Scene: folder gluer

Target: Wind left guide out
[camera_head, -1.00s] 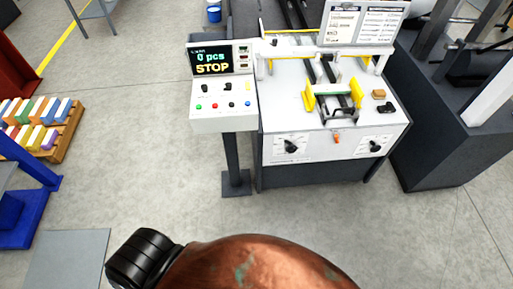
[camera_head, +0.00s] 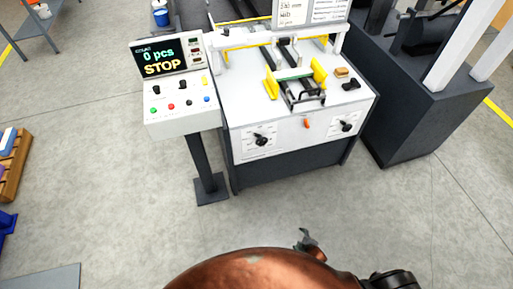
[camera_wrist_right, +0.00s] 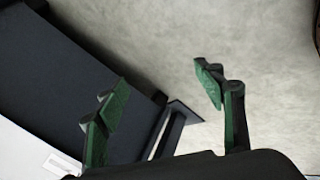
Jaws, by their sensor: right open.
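The folder gluer's white front panel (camera_head: 295,143) carries a left dial with a black knob (camera_head: 262,140) and a right dial with a black knob (camera_head: 346,126). On the top, a left yellow guide plate (camera_head: 271,86) and a right yellow guide plate (camera_head: 320,72) stand apart with a dark frame between them. My right gripper (camera_head: 308,240) shows only partly past my copper-coloured body, well short of the machine. In the right wrist view the right gripper (camera_wrist_right: 161,85) is open and empty, its green-padded fingers apart. My left gripper is not in view.
A control box (camera_head: 180,95) on a dark post (camera_head: 206,165) reads "0 pcs STOP", left of the machine. An orange lever (camera_head: 307,123) sits between the dials. A dark machine block (camera_head: 425,110) stands to the right. The floor in front is clear.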

